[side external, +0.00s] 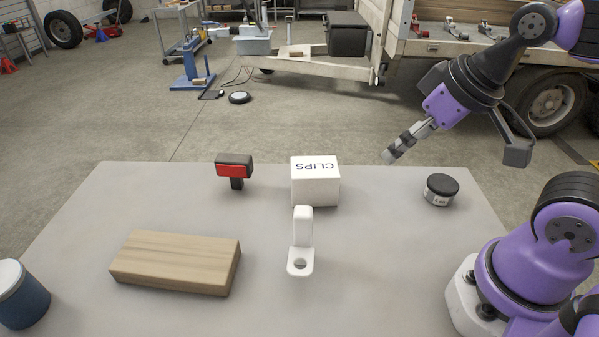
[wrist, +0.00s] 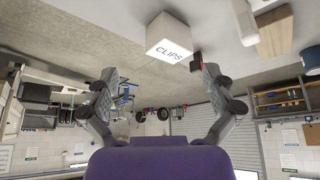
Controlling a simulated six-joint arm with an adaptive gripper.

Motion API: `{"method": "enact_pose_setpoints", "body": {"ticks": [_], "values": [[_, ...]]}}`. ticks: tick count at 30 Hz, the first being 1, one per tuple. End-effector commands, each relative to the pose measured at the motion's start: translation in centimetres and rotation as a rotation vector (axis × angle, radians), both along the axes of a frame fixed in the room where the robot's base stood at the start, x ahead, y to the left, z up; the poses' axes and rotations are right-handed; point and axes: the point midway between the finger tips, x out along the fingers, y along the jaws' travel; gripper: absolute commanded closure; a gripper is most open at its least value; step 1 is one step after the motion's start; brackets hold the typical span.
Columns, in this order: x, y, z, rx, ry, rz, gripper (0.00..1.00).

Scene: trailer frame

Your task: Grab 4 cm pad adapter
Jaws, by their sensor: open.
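The pad adapter (side external: 441,190) is a short round black puck with a pale label band, standing on the grey table at its right side in the side view. The label is small; it seems to read 4 cm. I do not see the adapter in the wrist view. My gripper (side external: 391,156) is above the table's back edge, up and to the left of the adapter and apart from it. In the wrist view my gripper (wrist: 160,72) has its two fingers spread wide with nothing between them.
A white CLIPS box (side external: 315,182) stands left of the adapter, with a white bracket (side external: 301,243) in front. A red and black tool (side external: 234,169), a wooden block (side external: 177,261) and a blue can (side external: 22,296) are further left. The table (side external: 400,270) is bare around the adapter.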

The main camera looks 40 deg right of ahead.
Motion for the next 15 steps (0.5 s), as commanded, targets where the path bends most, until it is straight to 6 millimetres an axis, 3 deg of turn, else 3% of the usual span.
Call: {"method": "enact_pose_setpoints", "body": {"ticks": [10, 13, 15], "values": [[0.1, -0.3, 0.0, 0.013, 0.007, -0.036, 0.00], [0.4, -1.5, -0.4, 0.076, 0.043, -0.218, 0.00], [0.6, -3.1, -0.8, 0.155, 0.083, -0.456, 0.00]]}}
